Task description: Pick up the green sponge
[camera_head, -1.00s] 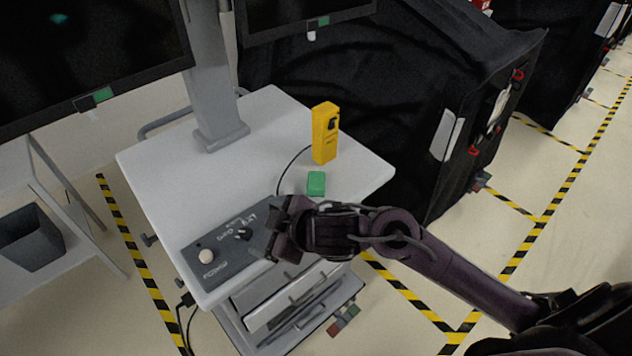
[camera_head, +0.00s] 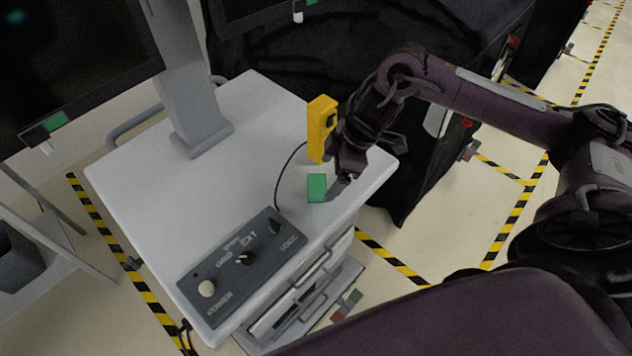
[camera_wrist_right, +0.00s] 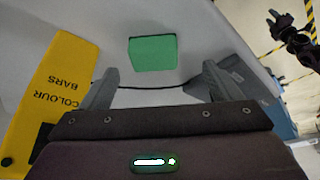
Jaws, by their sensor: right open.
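The green sponge (camera_head: 317,187) lies on the white cart top, near its right front edge. In the right wrist view the sponge (camera_wrist_right: 153,53) is just beyond the fingertips, in the gap between them. My right gripper (camera_head: 338,184) is at the sponge's right side in the head view. It is open, with its two grey fingers (camera_wrist_right: 157,80) spread and nothing between them. My left gripper is not in view.
A yellow "COLOUR BARS" device (camera_head: 320,128) stands behind the sponge, close to my right gripper; it is also at left in the wrist view (camera_wrist_right: 52,85). A grey control box (camera_head: 240,262) sits at front left. The cart top (camera_head: 220,170) is clear in its middle.

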